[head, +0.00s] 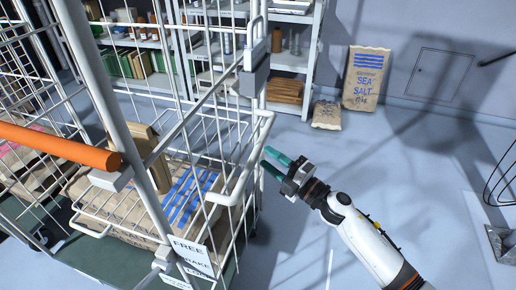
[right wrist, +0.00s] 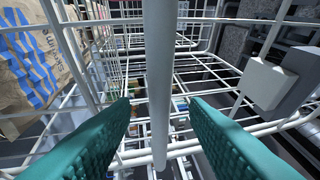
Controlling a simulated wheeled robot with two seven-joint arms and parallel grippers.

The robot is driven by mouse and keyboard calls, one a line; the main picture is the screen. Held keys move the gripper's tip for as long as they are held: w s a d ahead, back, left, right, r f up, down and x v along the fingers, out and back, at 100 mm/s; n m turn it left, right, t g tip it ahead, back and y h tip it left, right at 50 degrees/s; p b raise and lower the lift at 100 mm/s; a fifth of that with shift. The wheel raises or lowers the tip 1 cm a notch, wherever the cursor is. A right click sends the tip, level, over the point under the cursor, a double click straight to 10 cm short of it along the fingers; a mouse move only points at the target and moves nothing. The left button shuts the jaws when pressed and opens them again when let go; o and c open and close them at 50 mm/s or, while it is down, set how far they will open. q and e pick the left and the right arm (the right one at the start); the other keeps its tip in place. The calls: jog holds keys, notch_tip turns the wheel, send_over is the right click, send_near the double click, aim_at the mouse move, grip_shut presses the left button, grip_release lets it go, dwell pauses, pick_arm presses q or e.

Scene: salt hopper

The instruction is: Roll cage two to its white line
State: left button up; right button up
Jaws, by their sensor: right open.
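A white wire roll cage (head: 236,185) fills the left and middle of the head view. A sea salt sack (head: 185,195) with blue stripes lies inside it. A hanging sign (head: 192,255) reads "FREE" and a partly hidden word. I cannot tell the cage's number. My right gripper (head: 275,163) is open with teal fingers, close to the cage's right side. In the right wrist view a white upright tube (right wrist: 160,70) stands between its open fingers (right wrist: 160,135), with gaps on both sides. A thin white line (head: 330,265) shows on the floor. My left gripper is not in view.
An orange bar (head: 60,147) crosses the left side. A tall salt sack (head: 366,80) leans on the back wall beside a smaller sack (head: 327,115). Shelves (head: 290,60) stand behind the cage. A wire-framed object (head: 502,180) is at the right edge. The floor between is clear.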

aim_at(258, 151)
jog(key=x, duration=0.5)
jog(key=shift+s, duration=0.1)
grip_shut()
